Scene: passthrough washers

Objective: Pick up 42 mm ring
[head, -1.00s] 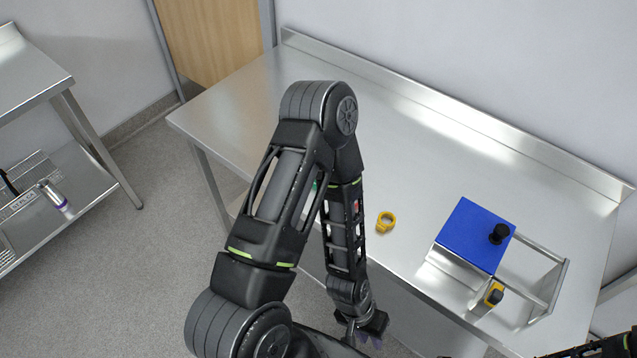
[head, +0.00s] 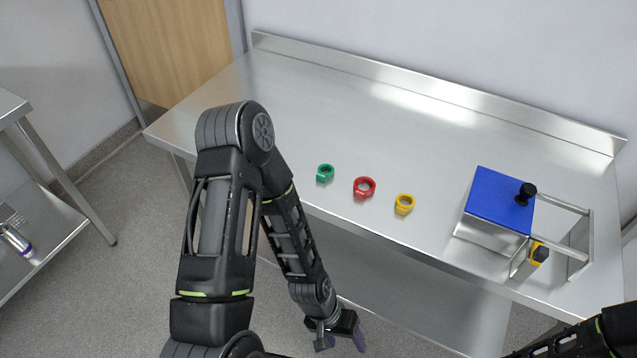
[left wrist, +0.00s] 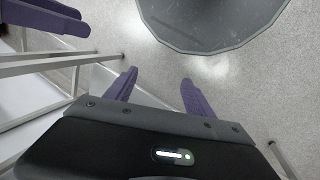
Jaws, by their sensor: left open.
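Three rings lie on the steel table (head: 420,120) near its front edge: a green ring (head: 325,173), a red ring (head: 364,187) and a yellow ring (head: 404,204). I cannot read which one is 42 mm. My left gripper (head: 341,342) hangs in front of the table, below the rings in the head view. Its purple fingers are apart and empty, as the left wrist view (left wrist: 160,88) also shows. Purple fingers of what looks like my right gripper (left wrist: 45,17) show at the upper left there. Its jaw state is unclear.
A blue-topped metal fixture (head: 500,197) with a black knob and rails stands at the table's right. A raised backsplash runs along the back. The table's middle and left are clear. Another steel table with a shelf (head: 45,225) stands at the far left.

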